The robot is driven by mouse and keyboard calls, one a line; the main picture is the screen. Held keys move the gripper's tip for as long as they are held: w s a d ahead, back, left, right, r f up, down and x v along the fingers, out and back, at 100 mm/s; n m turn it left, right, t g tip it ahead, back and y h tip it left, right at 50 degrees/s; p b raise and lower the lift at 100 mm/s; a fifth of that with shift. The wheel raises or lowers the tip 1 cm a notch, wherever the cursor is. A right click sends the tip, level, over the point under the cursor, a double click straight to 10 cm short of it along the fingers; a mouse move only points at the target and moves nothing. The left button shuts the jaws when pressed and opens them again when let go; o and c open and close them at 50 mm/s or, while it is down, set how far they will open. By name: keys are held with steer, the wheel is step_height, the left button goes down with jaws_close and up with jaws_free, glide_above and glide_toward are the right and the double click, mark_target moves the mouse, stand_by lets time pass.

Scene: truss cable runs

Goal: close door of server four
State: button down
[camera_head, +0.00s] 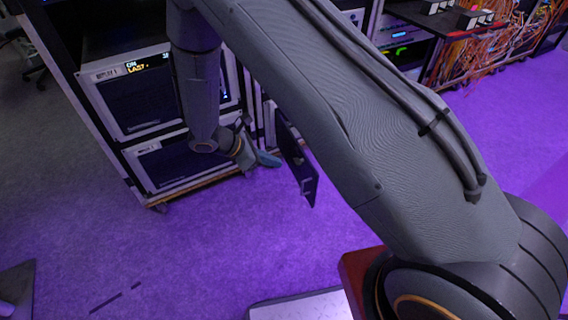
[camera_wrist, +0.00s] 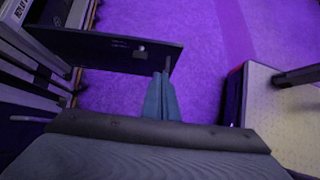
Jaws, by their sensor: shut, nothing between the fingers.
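A dark, thin door panel (camera_head: 296,165) stands swung out from the rack front in the head view, right of my gripper. In the wrist view the door (camera_wrist: 105,50) spans the upper left, with a small light latch-like mark near its free end. My gripper (camera_head: 268,159) is low beside the door, partly hidden by my wrist. In the wrist view my gripper (camera_wrist: 161,80) has its two blue-grey fingers together, with nothing between them. The tips overlap the door's lower edge near its free end; I cannot tell if they touch. No server number is readable on the door.
A wheeled rack (camera_head: 150,95) with dark-fronted units stands left of the door. My arm hides much of the rack middle. Orange cables (camera_head: 470,60) hang at the upper right. Purple floor (camera_head: 240,225) is clear in front of the door.

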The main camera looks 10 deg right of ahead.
mark_target(309, 167)
steer(key=shift+w+d+f+b, duration=0.3)
steer(key=shift+d+f, duration=0.7)
steer(key=shift+d, duration=0.65)
steer(key=shift+w+d+f+b, duration=0.3)
steer(key=shift+d+f, duration=0.75)
steer(key=shift+d, duration=0.65)
steer(key=shift+w+d+f+b, duration=0.3)
steer(key=shift+d+f, duration=0.7)
steer(key=shift+d, duration=0.65)
steer(key=shift+w, duration=0.15)
